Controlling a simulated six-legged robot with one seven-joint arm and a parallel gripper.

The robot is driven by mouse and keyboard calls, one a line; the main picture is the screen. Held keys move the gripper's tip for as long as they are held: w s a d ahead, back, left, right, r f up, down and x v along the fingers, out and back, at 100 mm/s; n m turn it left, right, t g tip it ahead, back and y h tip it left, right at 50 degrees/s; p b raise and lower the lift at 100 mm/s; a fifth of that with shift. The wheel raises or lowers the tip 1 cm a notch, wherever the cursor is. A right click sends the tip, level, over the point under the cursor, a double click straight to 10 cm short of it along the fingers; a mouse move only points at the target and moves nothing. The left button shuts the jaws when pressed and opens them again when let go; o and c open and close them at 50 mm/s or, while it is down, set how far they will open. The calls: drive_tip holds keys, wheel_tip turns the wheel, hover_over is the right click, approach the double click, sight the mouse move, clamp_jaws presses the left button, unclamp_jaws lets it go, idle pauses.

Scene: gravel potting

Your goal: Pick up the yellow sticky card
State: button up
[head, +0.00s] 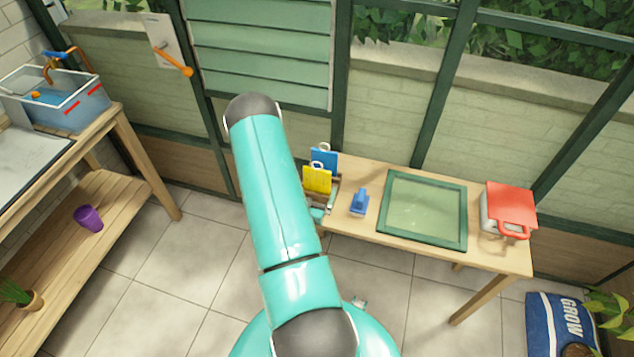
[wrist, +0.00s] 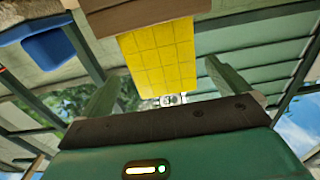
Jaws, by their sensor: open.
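The yellow sticky card (head: 317,180) stands upright at the left end of the wooden table in the head view, in front of a blue card (head: 324,158). In the wrist view the yellow card (wrist: 158,50) shows a grid and a pale clip-like end. My gripper (wrist: 163,74) is open, with one finger on each side of the card in that picture; I cannot tell whether either touches it. In the head view my arm hides most of the gripper, and only a small part shows below the card.
A blue tool (head: 359,202), a green-framed panel (head: 384,207) and a red-lidded box (head: 511,205) share the table (head: 480,256). A wooden piece (wrist: 150,14) borders the card in the wrist view. A workbench (head: 120,112) with a water tub (head: 75,110) stands left.

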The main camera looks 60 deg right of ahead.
sight(317, 182)
drive_tip(key=shift+w+d+f, duration=0.1)
drive_tip(key=shift+w+d, duration=0.1)
drive_tip(key=shift+d, duration=0.85)
drive_tip(key=shift+w+d+f, duration=0.1)
drive_tip(key=shift+w+d, duration=0.1)
drive_tip(key=shift+d, duration=0.8)
drive_tip(key=shift+w+d, duration=0.2)
drive_tip(key=shift+d, duration=0.85)
drive_tip(key=c, duration=0.9)
